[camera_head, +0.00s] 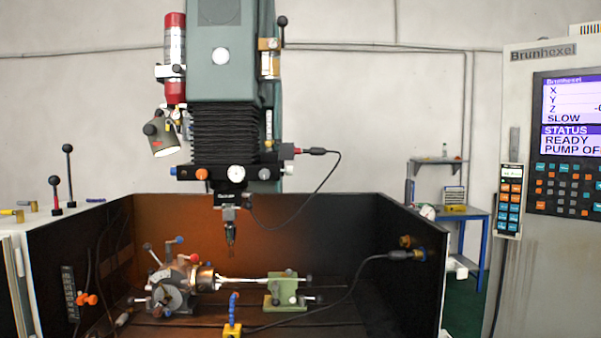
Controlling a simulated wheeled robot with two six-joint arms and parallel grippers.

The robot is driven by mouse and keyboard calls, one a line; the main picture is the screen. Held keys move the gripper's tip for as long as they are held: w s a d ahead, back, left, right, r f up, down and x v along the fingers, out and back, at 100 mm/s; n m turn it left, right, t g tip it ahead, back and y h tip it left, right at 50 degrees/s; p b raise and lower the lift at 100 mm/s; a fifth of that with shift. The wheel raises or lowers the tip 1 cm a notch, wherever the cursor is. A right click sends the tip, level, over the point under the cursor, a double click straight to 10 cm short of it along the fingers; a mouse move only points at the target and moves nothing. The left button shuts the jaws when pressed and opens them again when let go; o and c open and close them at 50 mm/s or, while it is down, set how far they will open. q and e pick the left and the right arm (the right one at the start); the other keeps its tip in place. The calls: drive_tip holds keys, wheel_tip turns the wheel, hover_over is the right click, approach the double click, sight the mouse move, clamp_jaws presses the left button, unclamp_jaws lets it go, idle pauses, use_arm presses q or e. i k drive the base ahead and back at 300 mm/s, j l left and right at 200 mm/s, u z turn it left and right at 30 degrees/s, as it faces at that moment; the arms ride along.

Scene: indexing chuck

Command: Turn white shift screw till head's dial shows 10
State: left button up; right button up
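The indexing head (182,278) sits on the machine bed, left of centre. Levers with red, blue and black knobs stick out of the head. I cannot make out the white shift screw for certain. Neither of my grippers is in view.
A green milling column (222,55) with a spindle tool (231,238) hangs above the rod. Dark walls enclose the bed. A blue hose nozzle on a yellow base (232,329) stands in front. A control cabinet (555,220) is at the right.

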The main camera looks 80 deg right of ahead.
sight(288, 170)
drive_tip(key=z, duration=2.05)
drive_tip(key=l+z, duration=0.1)
drive_tip(key=i+l+u, duration=0.1)
drive_tip(key=l, duration=1.05)
drive_tip(key=i+u, duration=0.05)
